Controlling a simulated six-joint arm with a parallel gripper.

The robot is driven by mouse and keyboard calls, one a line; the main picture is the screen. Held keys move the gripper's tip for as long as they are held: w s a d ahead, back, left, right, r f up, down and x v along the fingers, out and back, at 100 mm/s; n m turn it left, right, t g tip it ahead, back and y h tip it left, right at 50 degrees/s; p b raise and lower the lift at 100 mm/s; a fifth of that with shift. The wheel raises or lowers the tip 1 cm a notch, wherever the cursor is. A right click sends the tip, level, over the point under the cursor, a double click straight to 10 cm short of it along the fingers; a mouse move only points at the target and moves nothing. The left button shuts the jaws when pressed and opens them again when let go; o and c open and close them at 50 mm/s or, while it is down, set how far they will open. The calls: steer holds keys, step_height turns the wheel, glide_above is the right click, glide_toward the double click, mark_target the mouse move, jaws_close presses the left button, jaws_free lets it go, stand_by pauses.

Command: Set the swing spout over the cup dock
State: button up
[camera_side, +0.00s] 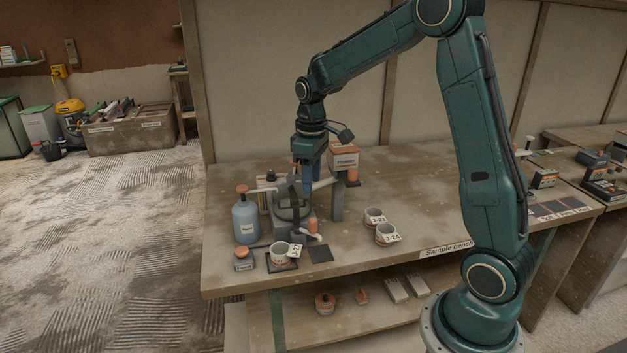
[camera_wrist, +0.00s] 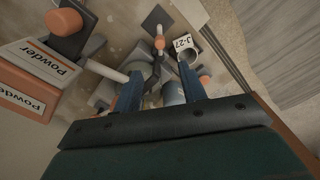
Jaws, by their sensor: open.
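The dispenser (camera_side: 290,212) is a dark machine on the bench. Its pale swing spout (camera_side: 311,238) has an orange part and points toward a bare dark square pad (camera_side: 320,255). A white cup (camera_side: 279,251) tagged J-27 stands on a dark square dock (camera_side: 270,268) left of that pad. My gripper (camera_side: 307,188) points down at the machine's top. In the wrist view my gripper (camera_wrist: 160,84) is open, with a dark upright part (camera_wrist: 155,74) showing between its blue fingers. I cannot tell whether they touch it. The spout's orange part (camera_wrist: 159,43) and the cup's tag (camera_wrist: 183,42) show beyond.
A blue bottle (camera_side: 246,222) stands close on the left. A grey post (camera_side: 337,203) and a Powder box (camera_side: 343,156) stand close on the right and behind. Two tagged cups (camera_side: 387,235) (camera_side: 374,217) sit to the right. The bench (camera_side: 420,200) is clear farther right.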

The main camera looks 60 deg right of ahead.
mark_target(312, 219)
step_height(312, 219, down, 13)
stand_by(0.7)
steer(key=shift+c, duration=0.3)
jaws_close()
